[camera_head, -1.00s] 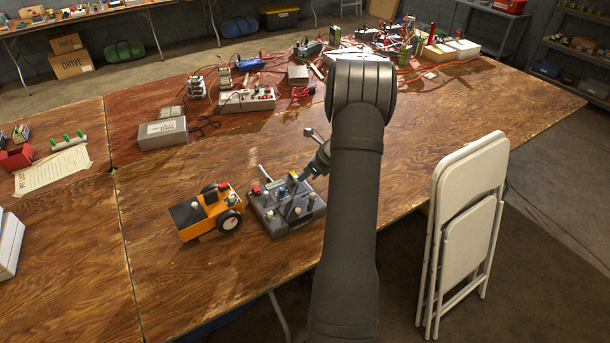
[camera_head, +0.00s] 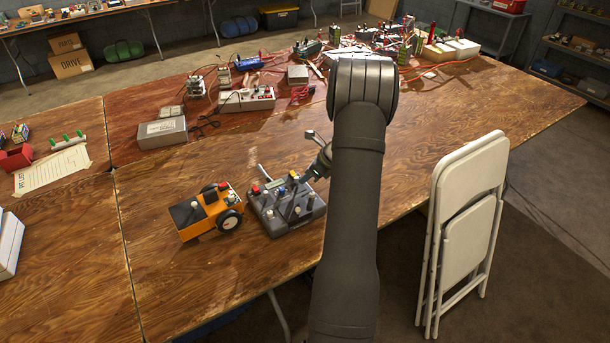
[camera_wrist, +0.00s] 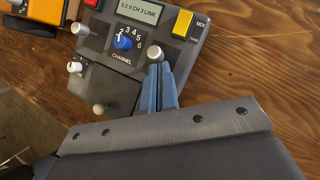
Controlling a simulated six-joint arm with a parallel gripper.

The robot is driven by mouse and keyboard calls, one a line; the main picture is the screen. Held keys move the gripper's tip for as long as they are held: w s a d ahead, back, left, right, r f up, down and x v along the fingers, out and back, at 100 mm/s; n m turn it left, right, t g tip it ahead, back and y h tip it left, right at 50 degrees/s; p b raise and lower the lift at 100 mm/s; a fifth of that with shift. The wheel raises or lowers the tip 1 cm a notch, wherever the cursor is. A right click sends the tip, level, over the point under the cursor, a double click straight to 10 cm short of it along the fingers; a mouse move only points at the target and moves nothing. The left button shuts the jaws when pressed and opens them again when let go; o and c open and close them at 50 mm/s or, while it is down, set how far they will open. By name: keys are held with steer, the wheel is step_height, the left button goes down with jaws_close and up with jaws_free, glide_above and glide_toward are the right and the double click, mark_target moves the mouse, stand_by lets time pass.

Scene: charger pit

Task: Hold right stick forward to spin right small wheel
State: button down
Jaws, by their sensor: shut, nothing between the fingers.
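The grey controller (camera_head: 268,227) lies on the wooden table. The wrist view shows its lit display (camera_wrist: 138,12), blue channel dial (camera_wrist: 123,41) and several pale-tipped sticks or knobs. My gripper (camera_wrist: 157,66) is shut and empty, its blue fingertips at or just beside one pale-tipped stick (camera_wrist: 155,53); I cannot tell whether they touch. Another pale stick (camera_wrist: 80,28) stands to its left. The orange vehicle (camera_head: 190,222) stands left of the controller, with a black wheel with a pale hub (camera_head: 231,220) toward the controller. I cannot tell whether a wheel turns.
A grey box (camera_head: 162,133), a power strip (camera_head: 246,99) and many wired parts lie farther back. A paper sheet (camera_head: 52,174) lies at left. A folded white chair (camera_head: 466,215) stands beyond the right table edge. The table in front of the vehicle is clear.

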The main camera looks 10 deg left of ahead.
steer(key=shift+s+d+f, duration=0.15)
steer(key=shift+s, duration=0.05)
steer(key=shift+d, duration=0.25)
steer(key=s+d+r, duration=0.1)
steer(key=d+r, duration=0.6)
steer(key=d, duration=0.3)
steer(key=shift+s+r, duration=0.2)
steer(key=shift+r, duration=0.1)
steer(key=shift+d, duration=0.1)
